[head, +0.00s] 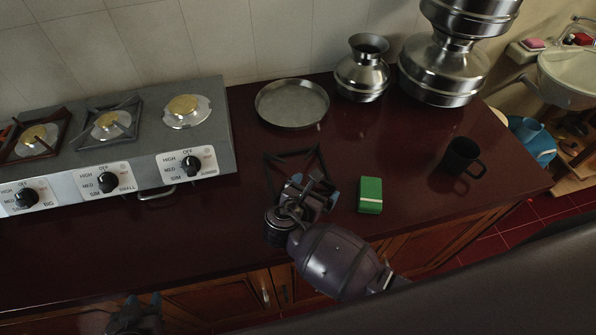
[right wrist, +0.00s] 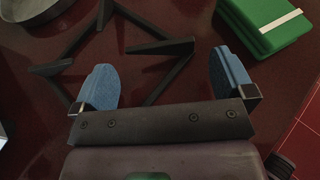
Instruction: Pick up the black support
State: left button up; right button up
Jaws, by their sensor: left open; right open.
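The black support (head: 292,153), a dark angular frame with prongs, lies on the dark red counter in front of the round metal tray. It also shows in the right wrist view (right wrist: 165,47), with one prong extending between the fingers. My right gripper (head: 316,187) is open above the near part of the support and hides some of it in the head view. Its blue fingertips also show in the right wrist view (right wrist: 165,76), apart, with nothing clamped between them. My left gripper (head: 135,316) is low at the bottom left, in front of the cabinets, away from the support.
A green box (head: 370,195) lies just right of my right gripper. A black mug (head: 461,158) stands farther right. The metal tray (head: 292,103) and metal pots (head: 362,75) are behind. The stove (head: 120,140) is at left. The counter's front left is clear.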

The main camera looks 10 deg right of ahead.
aim_at(319, 191)
jog(key=x, duration=0.3)
jog(key=shift+w+d, duration=0.1)
jog(key=shift+w, duration=0.1)
jog(key=c, duration=1)
jog(key=shift+r, duration=0.1)
